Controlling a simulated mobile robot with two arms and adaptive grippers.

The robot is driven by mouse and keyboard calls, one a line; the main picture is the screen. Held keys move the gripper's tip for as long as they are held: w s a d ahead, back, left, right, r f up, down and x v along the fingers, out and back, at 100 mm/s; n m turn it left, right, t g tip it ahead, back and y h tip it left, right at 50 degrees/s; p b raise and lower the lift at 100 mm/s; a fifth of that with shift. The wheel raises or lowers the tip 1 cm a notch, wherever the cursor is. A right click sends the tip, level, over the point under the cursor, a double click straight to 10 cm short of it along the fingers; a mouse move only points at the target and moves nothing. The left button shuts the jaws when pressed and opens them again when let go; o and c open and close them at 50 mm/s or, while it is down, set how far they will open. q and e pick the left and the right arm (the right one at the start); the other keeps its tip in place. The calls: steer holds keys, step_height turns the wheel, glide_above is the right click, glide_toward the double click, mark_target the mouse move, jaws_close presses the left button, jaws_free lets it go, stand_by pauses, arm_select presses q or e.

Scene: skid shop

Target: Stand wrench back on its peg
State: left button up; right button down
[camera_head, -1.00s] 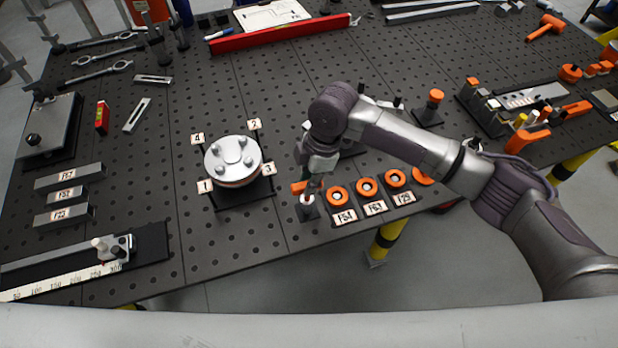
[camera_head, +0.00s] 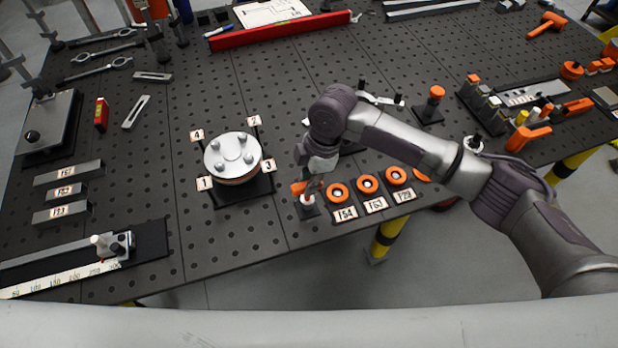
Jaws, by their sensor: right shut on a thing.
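My right gripper (camera_head: 313,180) is at the front edge of the perforated table, pointing down. It is shut on a small tool with an orange part (camera_head: 298,188), which I take to be the wrench; the fingers and wrist hide most of it. Directly below is a small dark stand with a pale upright top (camera_head: 307,199), which looks like the peg. The orange part is right at the top of this stand in the picture; I cannot tell whether the tool is seated on it or just above. My left gripper is out of view.
Several orange rings with labels (camera_head: 367,184) lie just right of the stand. A round bolted flange (camera_head: 233,158) with numbered tags stands to the left. A dark stand with an orange top (camera_head: 435,97) is farther right. Bare table lies between flange and gripper.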

steer(key=shift+x, duration=0.8)
steer(key=shift+d, duration=0.15)
steer(key=c, duration=0.7)
jaws_free()
steer(key=shift+r, duration=0.15)
